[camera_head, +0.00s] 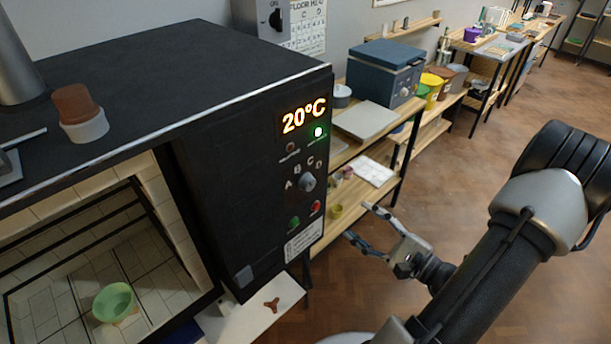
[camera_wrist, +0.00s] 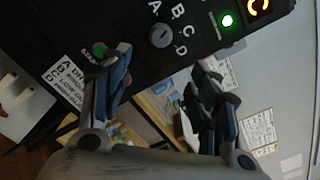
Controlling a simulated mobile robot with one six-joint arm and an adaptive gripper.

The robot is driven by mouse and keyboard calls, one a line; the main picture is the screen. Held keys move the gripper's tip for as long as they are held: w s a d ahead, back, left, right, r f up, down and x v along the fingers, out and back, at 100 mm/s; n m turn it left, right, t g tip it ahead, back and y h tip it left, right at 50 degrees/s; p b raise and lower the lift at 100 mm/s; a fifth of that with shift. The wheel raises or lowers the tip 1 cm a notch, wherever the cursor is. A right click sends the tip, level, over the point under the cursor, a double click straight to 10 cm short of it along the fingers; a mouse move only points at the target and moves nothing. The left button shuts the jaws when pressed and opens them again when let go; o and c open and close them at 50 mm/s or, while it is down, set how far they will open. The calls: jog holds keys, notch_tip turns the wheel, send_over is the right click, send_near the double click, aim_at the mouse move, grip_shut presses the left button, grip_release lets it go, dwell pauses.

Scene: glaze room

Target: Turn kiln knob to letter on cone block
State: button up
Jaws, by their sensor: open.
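The black kiln (camera_head: 240,190) stands at left with its chamber open. Its grey round knob (camera_head: 307,182) sits on the control panel among the letters A, B, C and D. The knob also shows in the wrist view (camera_wrist: 160,36); which letter it points to is too small to tell. My gripper (camera_head: 358,222) is open and empty, right of and below the knob in the head view, apart from the panel. In the wrist view my fingers (camera_wrist: 163,65) are spread below the knob. I cannot make out a cone block with a letter.
The display (camera_head: 304,117) reads 20°C above a lit green lamp (camera_head: 318,132). Green (camera_head: 294,223) and red (camera_head: 315,207) buttons lie below the knob. A green bowl (camera_head: 114,302) is inside the kiln. A brown-topped white object (camera_head: 80,112) stands on top. Shelving (camera_head: 390,180) stands behind my gripper.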

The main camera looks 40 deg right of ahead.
aim_at(312, 185)
jog(key=w, duration=0.5)
jog(key=w+b, duration=0.1)
jog(key=w, duration=0.5)
jog(key=w+a, duration=0.1)
jog(key=w, duration=0.5)
jog(key=shift+a+b, duration=0.1)
jog(key=shift+b, duration=0.2)
jog(key=shift+c, duration=0.3)
jog(key=c, duration=1)
jog(key=shift+r, duration=0.1)
